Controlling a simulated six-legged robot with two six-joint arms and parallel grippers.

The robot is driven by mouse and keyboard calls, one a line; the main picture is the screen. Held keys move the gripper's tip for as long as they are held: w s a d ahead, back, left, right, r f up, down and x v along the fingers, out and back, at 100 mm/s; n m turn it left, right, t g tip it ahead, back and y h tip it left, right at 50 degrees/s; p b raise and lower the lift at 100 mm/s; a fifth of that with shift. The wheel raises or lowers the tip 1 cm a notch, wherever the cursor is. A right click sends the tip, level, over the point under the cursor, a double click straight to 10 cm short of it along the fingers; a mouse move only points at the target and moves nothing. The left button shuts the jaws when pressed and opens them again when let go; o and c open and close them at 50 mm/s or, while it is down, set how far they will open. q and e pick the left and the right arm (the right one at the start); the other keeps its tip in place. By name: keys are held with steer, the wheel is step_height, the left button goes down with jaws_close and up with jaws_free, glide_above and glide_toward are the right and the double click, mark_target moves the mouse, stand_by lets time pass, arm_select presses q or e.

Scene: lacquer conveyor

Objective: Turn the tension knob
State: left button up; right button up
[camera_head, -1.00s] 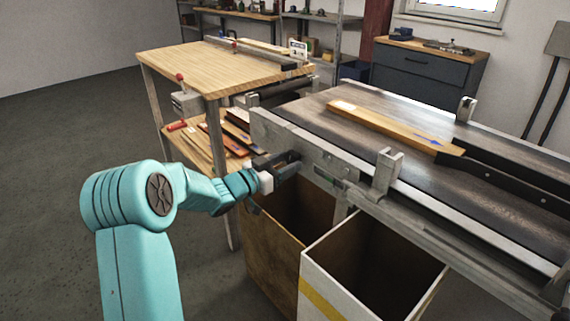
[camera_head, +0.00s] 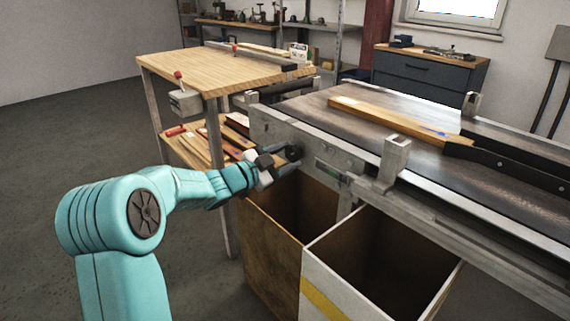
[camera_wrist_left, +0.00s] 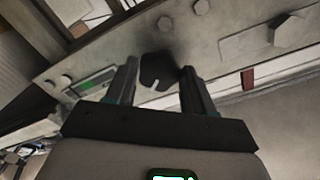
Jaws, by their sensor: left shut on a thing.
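The tension knob (camera_head: 293,152) is a small dark round knob on the grey side rail of the conveyor, near its left end. In the left wrist view the knob (camera_wrist_left: 158,70) is black with a light notch or mark on its lower edge. My left gripper (camera_head: 286,160) is at the rail, shut on the knob. In the left wrist view the two fingers of my left gripper (camera_wrist_left: 161,77) stand one on each side of the knob. My right gripper is not in view.
The conveyor's dark belt (camera_head: 340,107) carries a wooden plank (camera_head: 385,120). Two open bins stand below the rail, one brown (camera_head: 268,240) and one white with a yellow stripe (camera_head: 335,275). A wooden table (camera_head: 200,70) stands behind my left arm. A bracket (camera_head: 393,160) sticks up right of the knob.

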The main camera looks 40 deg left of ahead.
arm_select(q)
steer(key=shift+m, duration=0.5)
steer(key=o, duration=1)
steer(key=s, duration=0.5)
steer(key=s+a+p, duration=0.1)
steer(key=s, duration=1)
steer(key=shift+s+a+p, duration=0.15)
steer(key=shift+a+p, duration=0.05)
steer(key=shift+p, duration=0.1)
